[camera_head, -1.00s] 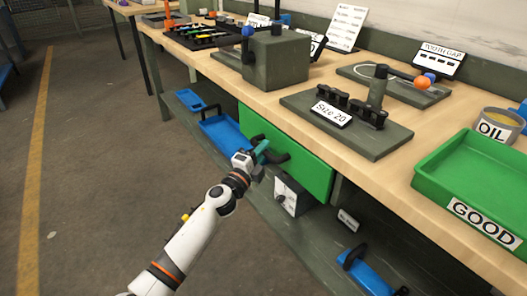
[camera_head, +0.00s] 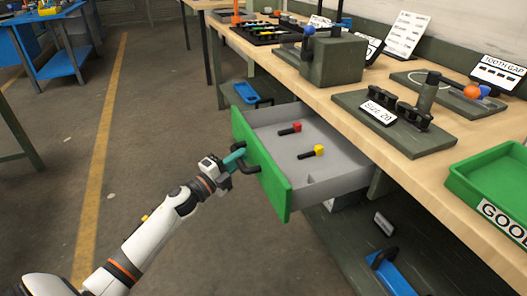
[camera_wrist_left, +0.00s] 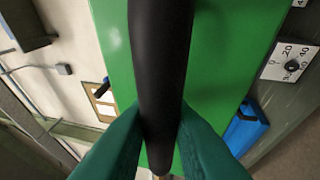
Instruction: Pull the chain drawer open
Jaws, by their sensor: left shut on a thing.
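The chain drawer has a green front (camera_head: 259,160) and a grey inside (camera_head: 330,150). It stands well out from under the bench in the head view. Inside lie a red-ended black piece (camera_head: 290,129) and a yellow-ended black piece (camera_head: 312,152). My left gripper (camera_head: 236,160) is at the drawer front, shut on its black handle (camera_head: 249,168). In the left wrist view the handle (camera_wrist_left: 162,60) runs between the teal fingers (camera_wrist_left: 155,145), with the green front (camera_wrist_left: 215,60) behind it. My right gripper is not in view.
The wooden bench top (camera_head: 300,88) holds a grey block (camera_head: 338,60), a "Size 20" stand (camera_head: 400,135) and a green GOOD tray (camera_head: 500,180). A blue tray (camera_head: 390,275) sits on the lower shelf. The floor left of the drawer is clear.

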